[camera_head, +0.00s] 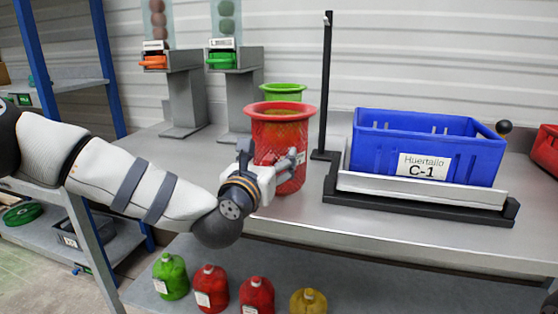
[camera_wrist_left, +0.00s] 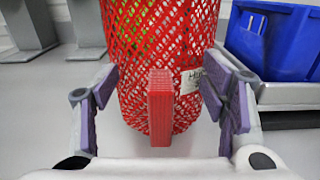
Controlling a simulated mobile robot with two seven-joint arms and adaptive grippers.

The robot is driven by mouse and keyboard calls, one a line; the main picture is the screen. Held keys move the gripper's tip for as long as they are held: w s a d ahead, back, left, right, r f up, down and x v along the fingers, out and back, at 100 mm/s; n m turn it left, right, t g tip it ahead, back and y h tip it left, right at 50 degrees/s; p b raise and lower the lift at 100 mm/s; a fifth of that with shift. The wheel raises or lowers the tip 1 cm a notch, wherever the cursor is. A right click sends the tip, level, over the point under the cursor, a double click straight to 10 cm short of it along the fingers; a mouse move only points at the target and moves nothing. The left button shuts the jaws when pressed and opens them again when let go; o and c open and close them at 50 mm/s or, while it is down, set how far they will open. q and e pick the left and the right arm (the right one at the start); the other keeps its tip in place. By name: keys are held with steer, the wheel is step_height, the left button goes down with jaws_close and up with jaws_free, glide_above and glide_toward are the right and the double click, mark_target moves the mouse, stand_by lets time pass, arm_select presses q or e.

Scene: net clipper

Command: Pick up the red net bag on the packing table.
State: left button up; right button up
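The red net bag (camera_head: 283,130) stands upright on the grey packing table (camera_head: 330,222), left of the blue crate. It has a flared red rim and a small white label. In the left wrist view the bag's mesh (camera_wrist_left: 140,50) fills the middle, with a solid red block low on its near side. My left gripper (camera_head: 281,172) is at the bag's lower half, level with its side. Its purple-padded fingers (camera_wrist_left: 160,92) are spread, one on each side of the bag. I cannot tell whether the pads touch it. My right gripper is not in view.
A blue crate (camera_head: 482,160) labelled C-1 sits in a black-and-silver frame at right, beside a black post (camera_head: 326,80). A green-rimmed container (camera_head: 284,90) stands behind the bag. Two grey stands are at back left. Several coloured jugs sit on the lower shelf.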

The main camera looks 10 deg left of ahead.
arm_select(q)
jaws_close()
